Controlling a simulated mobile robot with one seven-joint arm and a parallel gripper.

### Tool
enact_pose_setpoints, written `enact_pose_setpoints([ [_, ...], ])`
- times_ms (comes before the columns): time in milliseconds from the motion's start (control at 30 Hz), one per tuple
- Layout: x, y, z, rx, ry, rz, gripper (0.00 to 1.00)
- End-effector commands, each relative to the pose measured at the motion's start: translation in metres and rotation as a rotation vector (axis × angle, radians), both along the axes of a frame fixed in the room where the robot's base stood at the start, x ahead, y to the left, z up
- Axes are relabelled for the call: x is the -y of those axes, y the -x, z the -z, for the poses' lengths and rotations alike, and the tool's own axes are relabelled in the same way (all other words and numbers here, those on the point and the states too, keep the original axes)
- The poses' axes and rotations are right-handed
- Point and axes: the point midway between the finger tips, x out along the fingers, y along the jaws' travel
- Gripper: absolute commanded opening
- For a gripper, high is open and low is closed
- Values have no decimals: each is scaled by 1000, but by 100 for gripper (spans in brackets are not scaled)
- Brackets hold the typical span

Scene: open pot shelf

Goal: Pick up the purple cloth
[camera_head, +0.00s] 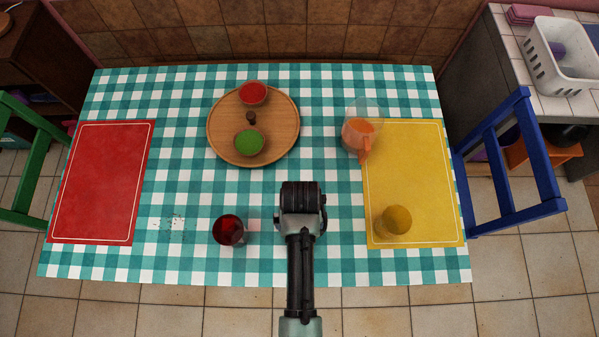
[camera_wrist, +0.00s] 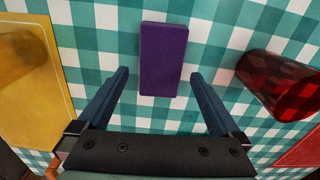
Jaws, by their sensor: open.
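The purple cloth (camera_wrist: 163,60) shows in the wrist view as a flat, folded rectangle lying on the checkered tablecloth. My gripper (camera_wrist: 160,76) is open, with its two blue fingers spread to either side of the cloth's near end in the picture. The fingers hold nothing. I cannot tell how high they are above the table. In the head view the end of my arm (camera_head: 301,197) is over the front middle of the table and the cloth does not show.
A red glass (camera_head: 228,230) stands beside my arm, also in the wrist view (camera_wrist: 282,86). A yellow glass (camera_head: 393,222) is on the yellow mat (camera_head: 418,165). An orange-filled pitcher (camera_head: 358,132) and a round wooden tray (camera_head: 283,128) with two bowls stand farther back. A red mat (camera_head: 103,180) lies left.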

Motion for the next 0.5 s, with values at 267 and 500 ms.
enact_pose_setpoints([
  [267, -2, 2, 37, -2, 0, -1, 100],
  [500, -2, 1, 46, 1, 0, -1, 100],
])
